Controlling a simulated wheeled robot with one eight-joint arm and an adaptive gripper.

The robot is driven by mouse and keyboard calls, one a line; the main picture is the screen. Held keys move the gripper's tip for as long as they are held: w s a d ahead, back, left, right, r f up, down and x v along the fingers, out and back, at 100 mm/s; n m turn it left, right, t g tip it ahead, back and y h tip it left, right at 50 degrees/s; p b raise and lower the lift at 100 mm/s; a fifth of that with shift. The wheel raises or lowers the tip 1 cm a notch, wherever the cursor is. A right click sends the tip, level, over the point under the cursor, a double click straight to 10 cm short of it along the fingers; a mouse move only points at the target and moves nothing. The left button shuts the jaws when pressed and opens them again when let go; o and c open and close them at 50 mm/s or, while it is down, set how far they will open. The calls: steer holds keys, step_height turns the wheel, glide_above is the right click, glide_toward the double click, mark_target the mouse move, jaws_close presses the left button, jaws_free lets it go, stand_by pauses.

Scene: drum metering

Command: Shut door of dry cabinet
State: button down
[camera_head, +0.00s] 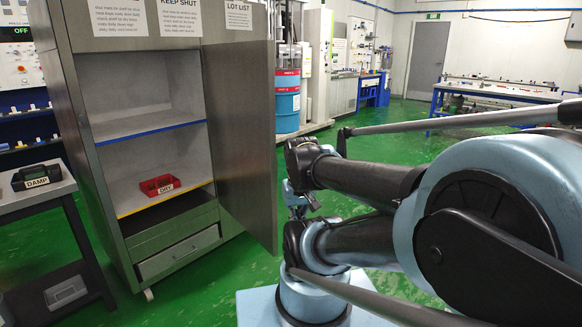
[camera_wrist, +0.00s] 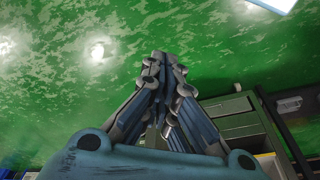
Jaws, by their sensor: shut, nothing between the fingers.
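The dry cabinet (camera_head: 70,115) is a grey metal case at the left of the head view. Its door (camera_head: 240,130) stands open, swung out on the right side, so the shelves show. A red bin labelled DRY (camera_head: 160,185) sits on the lower shelf. My gripper (camera_wrist: 160,62) is shut and empty in the wrist view, with green floor behind its fingertips. Grey drawer fronts (camera_wrist: 232,118) show at the right of that view, apart from the fingertips. In the head view my arm is right of the door, and I cannot make out the fingers clearly.
A side table (camera_head: 35,200) with a dark bin labelled DAMP (camera_head: 37,178) stands left of the cabinet. A blue drum (camera_head: 288,100) stands behind the door. A workbench (camera_head: 490,95) is at the back right. Green floor (camera_head: 225,285) is open before the cabinet.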

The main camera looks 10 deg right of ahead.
steer(key=shift+d, duration=0.1)
steer(key=w+d+r+m+g+y, duration=0.2)
steer(key=w+r+m, duration=0.5)
steer(key=w+r, duration=0.55)
steer(key=w+d+r+m+g+y, duration=0.1)
steer(key=w+d+r+m, duration=0.2)
steer(key=w, duration=0.5)
steer(key=w+d+r+m+g+y, duration=0.1)
steer(key=w+d+r+m, duration=0.15)
steer(key=w, duration=0.45)
steer(key=s+a+f, duration=0.3)
steer(key=a+f, duration=0.3)
steer(key=f, duration=0.3)
steer(key=shift+a+f+m, duration=0.2)
steer(key=shift+f+m, duration=0.15)
steer(key=shift+s, duration=0.1)
